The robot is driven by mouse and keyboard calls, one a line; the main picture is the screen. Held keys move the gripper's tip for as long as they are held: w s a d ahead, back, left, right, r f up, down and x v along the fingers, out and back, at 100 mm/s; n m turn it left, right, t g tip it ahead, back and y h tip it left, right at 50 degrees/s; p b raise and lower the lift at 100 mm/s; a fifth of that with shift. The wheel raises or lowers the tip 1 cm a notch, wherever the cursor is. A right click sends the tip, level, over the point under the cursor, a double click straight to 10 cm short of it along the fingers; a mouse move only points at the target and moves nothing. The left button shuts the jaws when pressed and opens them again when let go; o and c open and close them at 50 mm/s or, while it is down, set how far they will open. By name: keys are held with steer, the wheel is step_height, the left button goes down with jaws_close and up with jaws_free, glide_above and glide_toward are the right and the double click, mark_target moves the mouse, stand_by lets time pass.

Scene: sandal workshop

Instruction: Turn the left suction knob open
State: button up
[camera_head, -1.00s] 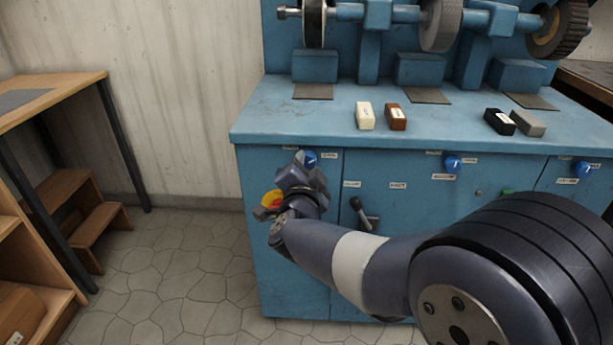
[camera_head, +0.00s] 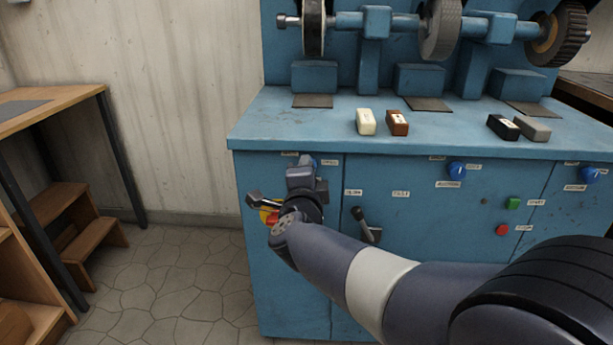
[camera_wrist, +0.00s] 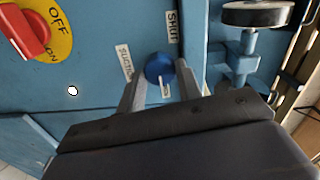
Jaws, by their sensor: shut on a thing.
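The left suction knob (camera_wrist: 159,68) is a round blue knob with a white pointer line, on the front of the blue machine cabinet. In the head view only a bit of this blue knob (camera_head: 313,163) shows, behind my gripper. My gripper (camera_wrist: 162,90) is at the knob, with one finger on either side, shut on it. It also shows in the head view (camera_head: 305,172). Labels reading SHUT (camera_wrist: 173,28) and SUCTION (camera_wrist: 125,62) sit beside the knob. The white pointer lies toward the gripper side in the wrist view.
A red switch on a yellow plate (camera_wrist: 50,30), marked OFF and ON, is close to my gripper. A dark lever handle (camera_head: 366,224) juts from the cabinet front. Two more blue knobs (camera_head: 456,171) (camera_head: 589,174) are further right.

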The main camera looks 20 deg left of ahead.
stand_by(0.3)
steer(key=o, duration=1)
steer(key=shift+c, duration=0.2)
steer(key=shift+s, duration=0.1)
steer(key=p+v, duration=0.2)
steer(key=v, duration=0.8)
steer(key=shift+s+p, duration=0.3)
steer(key=shift+p, duration=0.05)
steer(key=shift+d, duration=0.1)
